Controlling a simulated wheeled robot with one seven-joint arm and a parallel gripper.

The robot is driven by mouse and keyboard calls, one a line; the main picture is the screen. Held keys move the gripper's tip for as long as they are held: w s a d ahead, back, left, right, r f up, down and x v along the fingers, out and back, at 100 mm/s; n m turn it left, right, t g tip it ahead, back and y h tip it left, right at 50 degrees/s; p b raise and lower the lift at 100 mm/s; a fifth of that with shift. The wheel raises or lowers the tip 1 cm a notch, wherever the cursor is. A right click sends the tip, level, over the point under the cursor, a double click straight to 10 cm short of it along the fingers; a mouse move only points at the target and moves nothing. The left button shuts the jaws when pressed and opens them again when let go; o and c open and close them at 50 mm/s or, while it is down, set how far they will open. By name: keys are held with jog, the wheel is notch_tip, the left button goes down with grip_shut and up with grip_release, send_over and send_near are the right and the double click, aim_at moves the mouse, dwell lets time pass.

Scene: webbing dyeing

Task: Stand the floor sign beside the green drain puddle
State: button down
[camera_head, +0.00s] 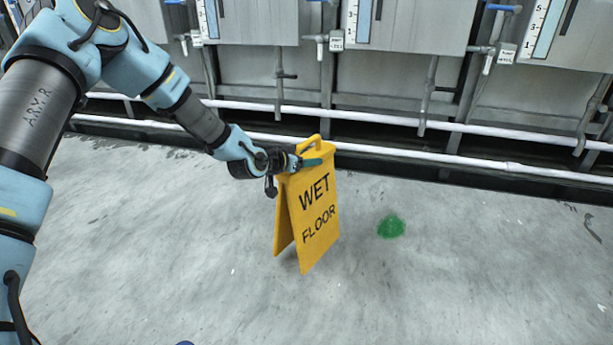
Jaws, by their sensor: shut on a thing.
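The yellow floor sign (316,220) reads WET FLOOR and is upright, its two panels spread apart at the bottom. My gripper (308,163) is shut on the sign near its top, just below the handle. The green drain puddle (391,227) is a small patch on the floor to the right of the sign, with a short strip of bare floor between them. Whether the sign's feet touch the floor or hang just above it, I cannot tell.
White pipes (400,122) run along the back above a dark trench (480,175). Grey metal tanks (405,25) with gauges and taps stand behind them. The concrete floor (440,290) is clear in front of and right of the puddle.

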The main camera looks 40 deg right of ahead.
jog(key=shift+f+b, duration=0.55)
jog(key=shift+f, duration=1.15)
jog(key=shift+c, duration=0.4)
grip_release()
